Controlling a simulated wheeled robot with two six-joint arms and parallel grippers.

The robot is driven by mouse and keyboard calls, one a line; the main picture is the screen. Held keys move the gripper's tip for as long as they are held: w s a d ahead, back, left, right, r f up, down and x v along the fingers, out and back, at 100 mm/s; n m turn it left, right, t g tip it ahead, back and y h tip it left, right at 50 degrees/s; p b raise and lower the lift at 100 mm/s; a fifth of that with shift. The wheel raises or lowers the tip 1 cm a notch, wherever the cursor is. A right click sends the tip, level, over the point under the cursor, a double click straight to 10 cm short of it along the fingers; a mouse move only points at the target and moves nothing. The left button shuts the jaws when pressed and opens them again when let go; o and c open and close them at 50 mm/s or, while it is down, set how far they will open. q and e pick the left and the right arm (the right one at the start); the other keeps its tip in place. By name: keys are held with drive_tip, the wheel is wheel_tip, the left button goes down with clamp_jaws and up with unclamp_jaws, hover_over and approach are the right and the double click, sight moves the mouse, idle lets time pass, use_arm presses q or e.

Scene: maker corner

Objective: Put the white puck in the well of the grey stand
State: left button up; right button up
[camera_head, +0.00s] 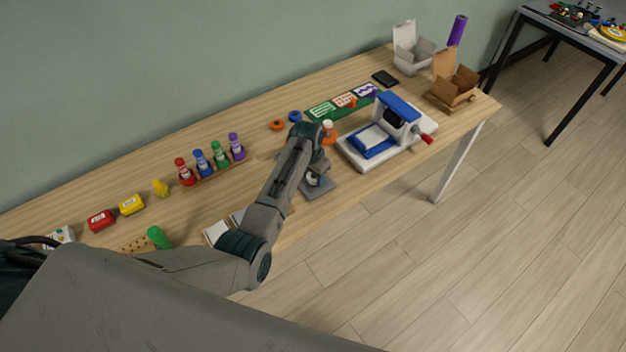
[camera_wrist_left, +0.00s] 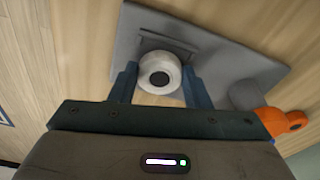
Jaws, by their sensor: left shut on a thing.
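The grey stand (camera_head: 320,190) is on the wooden table near its front edge, partly covered by my left arm in the head view. In the left wrist view the stand's plate (camera_wrist_left: 235,68) lies behind the fingers, with a darker recess at the puck's far side. The white puck (camera_wrist_left: 158,62), round with a dark centre, is between the two fingers. My left gripper (camera_wrist_left: 160,84) is shut on the puck, at the stand; its fingers also show small in the head view (camera_head: 312,178). I cannot tell whether the puck touches the stand. My right gripper is not in view.
An orange piece (camera_wrist_left: 284,122) is close to the right finger in the wrist view. A blue and white machine (camera_head: 372,138) with a red handle stands right of the stand. Coloured bottles (camera_head: 210,162) stand in a rack to the left. Open boxes (camera_head: 452,88) are at the far right.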

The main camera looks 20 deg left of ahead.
sight(310, 180)
use_arm(q)
drive_tip(key=o, duration=1)
drive_tip(key=shift+f, duration=0.1)
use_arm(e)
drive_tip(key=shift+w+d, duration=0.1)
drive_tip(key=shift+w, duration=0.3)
use_arm(q)
drive_tip(key=r, duration=0.4)
drive_tip(key=s+r+b, duration=0.1)
drive_tip(key=r, duration=0.7)
drive_tip(key=shift+s+a+b, duration=0.15)
drive_tip(key=shift+a+b, duration=0.1)
drive_tip(key=shift+b, duration=0.1)
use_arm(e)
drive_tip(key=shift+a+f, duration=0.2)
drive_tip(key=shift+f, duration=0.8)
